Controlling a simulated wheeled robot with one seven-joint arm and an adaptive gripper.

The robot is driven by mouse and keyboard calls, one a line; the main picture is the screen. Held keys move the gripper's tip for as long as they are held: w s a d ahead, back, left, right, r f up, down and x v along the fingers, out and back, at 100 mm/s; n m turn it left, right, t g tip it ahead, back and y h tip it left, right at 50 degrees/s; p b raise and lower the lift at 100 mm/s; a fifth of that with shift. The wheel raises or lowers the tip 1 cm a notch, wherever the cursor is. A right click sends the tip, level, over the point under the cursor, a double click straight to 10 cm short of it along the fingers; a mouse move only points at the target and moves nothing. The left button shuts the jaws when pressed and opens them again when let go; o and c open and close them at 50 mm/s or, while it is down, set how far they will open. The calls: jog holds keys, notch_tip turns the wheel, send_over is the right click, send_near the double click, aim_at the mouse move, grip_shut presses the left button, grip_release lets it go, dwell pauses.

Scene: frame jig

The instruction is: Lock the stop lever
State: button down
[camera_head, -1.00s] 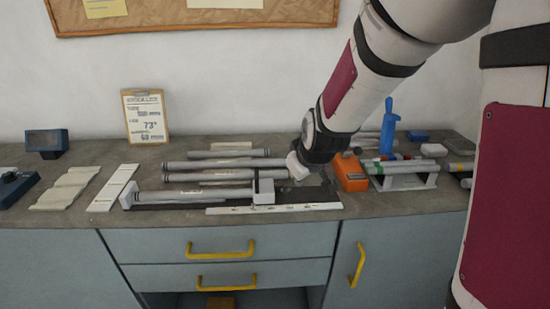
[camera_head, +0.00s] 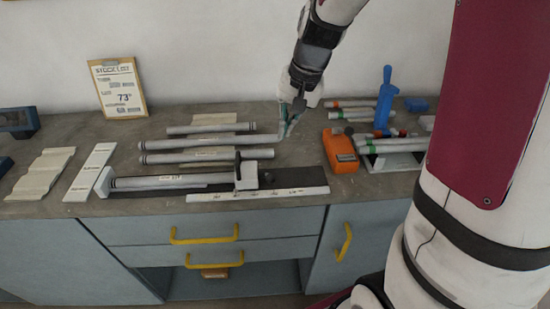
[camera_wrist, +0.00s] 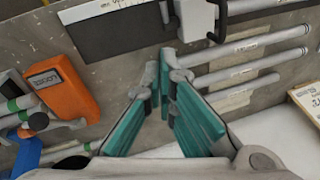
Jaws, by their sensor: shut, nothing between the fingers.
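The jig (camera_head: 300,178) is a dark rail along the bench front, with a white end plate at left and a pale tube lying on it. The white stop block (camera_head: 247,178) sits on the rail at the tube's right end. The dark stop lever (camera_head: 237,168) stands upright at the block's left side; it also shows in the wrist view (camera_wrist: 221,22), beside the block (camera_wrist: 196,18). My gripper (camera_head: 289,122), with teal fingers in the wrist view (camera_wrist: 166,68), is shut and empty. It is above the bench's back, behind and right of the block, apart from the lever.
Loose pale tubes (camera_head: 195,155) lie behind the jig. An orange device (camera_head: 340,150) stands right of it, near a tube rack (camera_head: 390,160) and a blue upright tool (camera_head: 384,100). A clipboard (camera_head: 118,88) leans on the wall. A scale strip (camera_head: 255,194) runs along the front.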

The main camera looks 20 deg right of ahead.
jog(key=a+f, duration=0.1)
jog(key=f, duration=0.5)
jog(key=a+f, duration=0.1)
jog(key=f, duration=0.1)
jog(key=shift+s+a+f+p, duration=0.3)
jog(key=shift+f+p, duration=0.05)
jog(key=shift+f, duration=0.05)
jog(key=shift+s+a+f, duration=0.15)
jog(key=shift+a+f, duration=0.05)
jog(key=shift+f, duration=0.1)
